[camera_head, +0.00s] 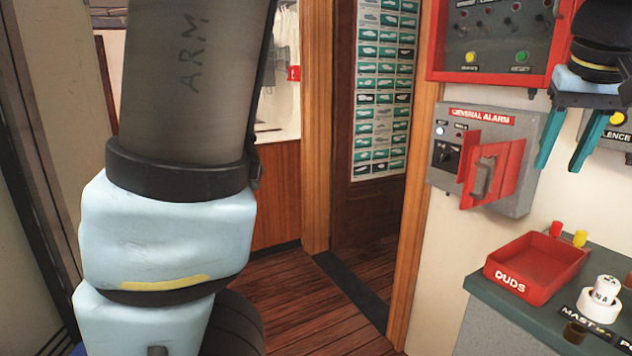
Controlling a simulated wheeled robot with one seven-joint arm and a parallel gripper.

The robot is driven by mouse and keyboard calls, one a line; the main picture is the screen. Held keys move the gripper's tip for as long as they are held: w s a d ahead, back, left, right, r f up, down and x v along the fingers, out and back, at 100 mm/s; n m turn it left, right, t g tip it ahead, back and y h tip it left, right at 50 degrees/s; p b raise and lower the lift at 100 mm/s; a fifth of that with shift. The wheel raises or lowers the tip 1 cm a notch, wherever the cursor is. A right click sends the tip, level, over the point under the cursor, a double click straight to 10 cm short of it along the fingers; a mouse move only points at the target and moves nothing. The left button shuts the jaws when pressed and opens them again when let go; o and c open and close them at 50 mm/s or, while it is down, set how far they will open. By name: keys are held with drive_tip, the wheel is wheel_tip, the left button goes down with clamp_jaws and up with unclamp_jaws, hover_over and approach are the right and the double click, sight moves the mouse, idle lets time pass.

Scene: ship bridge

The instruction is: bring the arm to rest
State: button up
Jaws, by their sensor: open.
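My gripper (560,167) hangs at the upper right, its two teal fingers pointing down and spread apart with nothing between them. It appears in front of the wall, just right of the grey general alarm box (519,187). My arm's large dark link and pale blue joint fill the left of the view, upright. The part of my arm that joins this link to the gripper is out of view.
The alarm box's red cover (508,160) stands swung out. A red control panel (480,77) is above it. Below, a counter (478,285) holds a red duds tray (520,290), red and yellow pegs, and a white cylinder (598,306). A doorway and wooden floor (305,300) lie mid-view.

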drive_tip(key=w+a+f+g+y, duration=0.1)
drive_tip(key=w+a+f, duration=0.3)
drive_tip(key=a, duration=0.3)
drive_tip(key=w+a+f+n, duration=0.1)
drive_tip(key=w+a+f, duration=0.35)
drive_tip(key=a, duration=0.25)
drive_tip(key=w+a+f+g+y, duration=0.1)
drive_tip(key=w+a+f, duration=0.25)
drive_tip(key=a, duration=0.25)
drive_tip(key=s+a+f, duration=0.1)
drive_tip(key=a+f, duration=0.2)
drive_tip(key=a, duration=0.4)
drive_tip(key=s+a+f+n, duration=0.1)
drive_tip(key=s+a+f, duration=0.1)
drive_tip(key=a+f, duration=0.2)
drive_tip(key=s+a+f+n, duration=0.1)
drive_tip(key=a+f, duration=0.3)
drive_tip(key=a, duration=0.6)
drive_tip(key=shift+s+a+g, duration=0.15)
drive_tip(key=shift+s+g, duration=0.05)
drive_tip(key=shift+g, duration=0.1)
